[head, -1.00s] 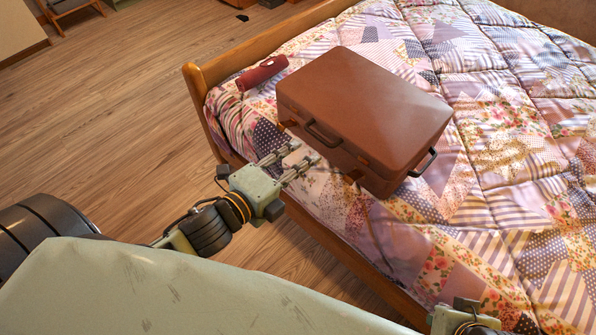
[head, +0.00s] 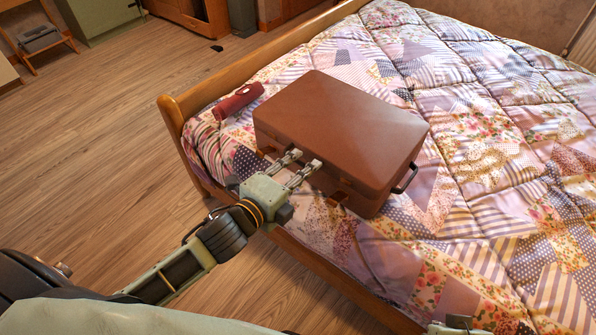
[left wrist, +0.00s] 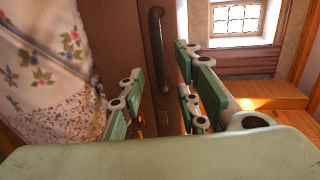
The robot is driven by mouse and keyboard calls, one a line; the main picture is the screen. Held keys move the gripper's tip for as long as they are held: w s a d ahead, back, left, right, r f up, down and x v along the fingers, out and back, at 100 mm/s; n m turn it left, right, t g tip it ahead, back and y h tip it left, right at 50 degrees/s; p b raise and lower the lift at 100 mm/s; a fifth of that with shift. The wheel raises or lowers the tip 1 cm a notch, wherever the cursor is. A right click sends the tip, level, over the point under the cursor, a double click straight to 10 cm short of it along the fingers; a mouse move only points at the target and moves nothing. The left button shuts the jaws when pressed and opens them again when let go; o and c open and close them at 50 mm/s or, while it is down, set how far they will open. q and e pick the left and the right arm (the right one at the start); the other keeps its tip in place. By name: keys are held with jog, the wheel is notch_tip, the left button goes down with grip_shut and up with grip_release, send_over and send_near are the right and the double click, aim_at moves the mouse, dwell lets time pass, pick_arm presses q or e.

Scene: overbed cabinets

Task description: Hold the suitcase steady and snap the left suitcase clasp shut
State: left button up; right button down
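The closed brown suitcase (head: 345,125) lies flat on the bed, its front face toward me. Its left clasp (head: 266,150) is a small tab at the front, just left of my gripper; the right clasp (head: 338,196) sticks out lower right. My left gripper (head: 305,158) is open and empty at the front face, before the handle, which it mostly hides. The left wrist view shows the suitcase (left wrist: 125,45), its dark handle (left wrist: 157,48) between the spread fingers (left wrist: 152,85), and a small brass-coloured piece below. Only a sliver of my right gripper shows at the bottom right.
A red cylinder (head: 238,101) lies left of the suitcase on the patchwork quilt (head: 480,130). The wooden bed frame (head: 185,135) runs along the near side, under my left arm.

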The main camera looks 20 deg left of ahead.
pick_arm(q)
grip_shut()
jog(key=shift+f, duration=0.1)
dwell(0.7)
jog(key=shift+c, duration=1.9)
grip_release()
jog(key=o, duration=0.4)
jog(key=shift+o, duration=0.2)
grip_shut()
